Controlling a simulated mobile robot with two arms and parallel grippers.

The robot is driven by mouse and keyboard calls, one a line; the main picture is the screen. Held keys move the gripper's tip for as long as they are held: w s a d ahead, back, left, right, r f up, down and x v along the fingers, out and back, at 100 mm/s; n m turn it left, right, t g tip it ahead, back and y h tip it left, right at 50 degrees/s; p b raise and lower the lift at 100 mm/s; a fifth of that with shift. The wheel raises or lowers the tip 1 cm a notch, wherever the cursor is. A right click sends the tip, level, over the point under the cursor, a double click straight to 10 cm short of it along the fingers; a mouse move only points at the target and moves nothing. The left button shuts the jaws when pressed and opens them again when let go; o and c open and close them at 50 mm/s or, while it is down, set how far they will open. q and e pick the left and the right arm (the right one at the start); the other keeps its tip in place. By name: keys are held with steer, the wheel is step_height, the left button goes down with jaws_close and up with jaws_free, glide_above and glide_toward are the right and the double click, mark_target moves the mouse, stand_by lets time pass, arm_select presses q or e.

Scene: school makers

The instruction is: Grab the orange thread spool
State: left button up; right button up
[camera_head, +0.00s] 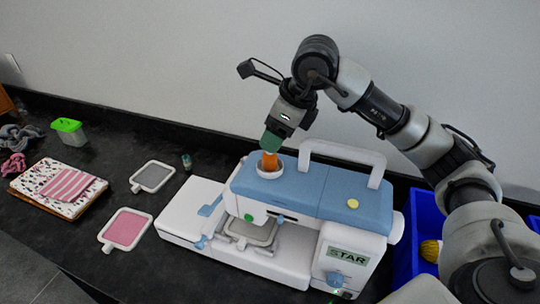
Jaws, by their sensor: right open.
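The orange thread spool (269,162) stands upright in a round white cup on top of the blue and white sewing machine (290,195). My right gripper (271,143) reaches down from above, with its green fingertips at the top of the spool. The fingertips overlap the spool's upper end in this view; I cannot tell whether they touch it. The gripper is open. The spool's lower end is hidden in the cup. My left gripper is not in view.
The machine's white carry handle (341,156) rises just right of the spool. A blue bin (428,225) stands at the right. Folded fabric (60,187), a pink hoop (125,229), a grey hoop (152,176) and a green-lidded container (70,132) lie on the dark table at the left.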

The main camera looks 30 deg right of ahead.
mark_target(270, 160)
steer(key=shift+w+a+f, duration=0.1)
steer(key=shift+f, duration=0.25)
steer(key=x, duration=0.1)
steer(key=p+x, duration=0.1)
steer(key=x, duration=0.1)
steer(key=p+x, duration=0.1)
steer(key=shift+d+f, duration=0.25)
steer(key=shift+f, duration=0.55)
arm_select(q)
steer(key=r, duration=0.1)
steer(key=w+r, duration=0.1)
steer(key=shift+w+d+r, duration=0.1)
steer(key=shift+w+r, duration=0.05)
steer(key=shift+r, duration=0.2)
arm_select(e)
steer(key=shift+w+a, duration=0.1)
steer(key=shift+c, duration=0.4)
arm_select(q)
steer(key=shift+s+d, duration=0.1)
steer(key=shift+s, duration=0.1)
arm_select(e)
steer(key=c, duration=0.9)
